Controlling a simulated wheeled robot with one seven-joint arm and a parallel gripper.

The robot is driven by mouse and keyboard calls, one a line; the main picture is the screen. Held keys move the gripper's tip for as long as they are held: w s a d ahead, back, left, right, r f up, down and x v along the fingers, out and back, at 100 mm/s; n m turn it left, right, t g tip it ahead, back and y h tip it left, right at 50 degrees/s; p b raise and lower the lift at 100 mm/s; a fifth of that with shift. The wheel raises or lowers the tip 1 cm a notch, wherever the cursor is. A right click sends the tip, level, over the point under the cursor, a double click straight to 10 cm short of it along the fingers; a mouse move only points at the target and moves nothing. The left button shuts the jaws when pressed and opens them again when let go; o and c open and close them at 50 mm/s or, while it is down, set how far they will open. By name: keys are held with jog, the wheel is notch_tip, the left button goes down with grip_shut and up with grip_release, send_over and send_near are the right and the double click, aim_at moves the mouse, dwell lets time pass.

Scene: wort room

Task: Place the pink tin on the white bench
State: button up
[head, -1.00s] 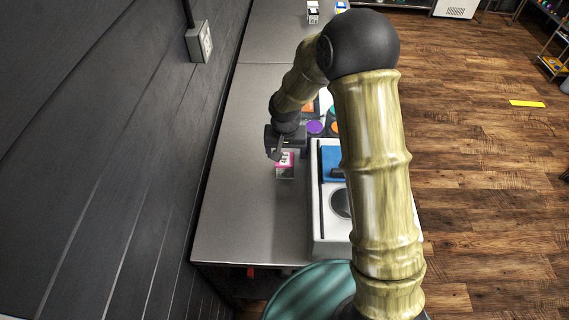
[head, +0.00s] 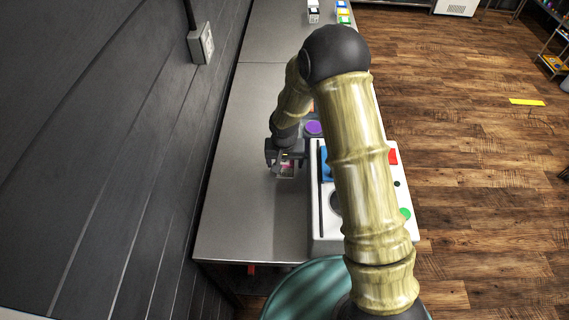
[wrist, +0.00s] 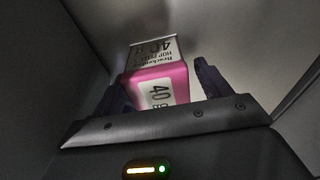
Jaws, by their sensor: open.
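The pink tin (wrist: 160,88) stands between the two fingers of my open gripper (wrist: 158,92) in the wrist view. In the head view the tin (head: 286,171) is on the grey metal bench, partly covered by my gripper (head: 286,160). I cannot pick out a white bench in these frames.
A white machine (head: 316,230) with a blue part and coloured buttons stands right of the tin. A purple round lid (head: 314,128) lies behind. The dark wall (head: 120,130) with a socket box (head: 201,43) runs along the left. The metal bench (head: 235,215) is clear in front and left.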

jog(key=c, duration=1.2)
jog(key=shift+w+r, duration=0.1)
notch_tip(320, 180, up, 18)
jog(key=shift+f+b, duration=0.1)
jog(key=shift+b, duration=1.05)
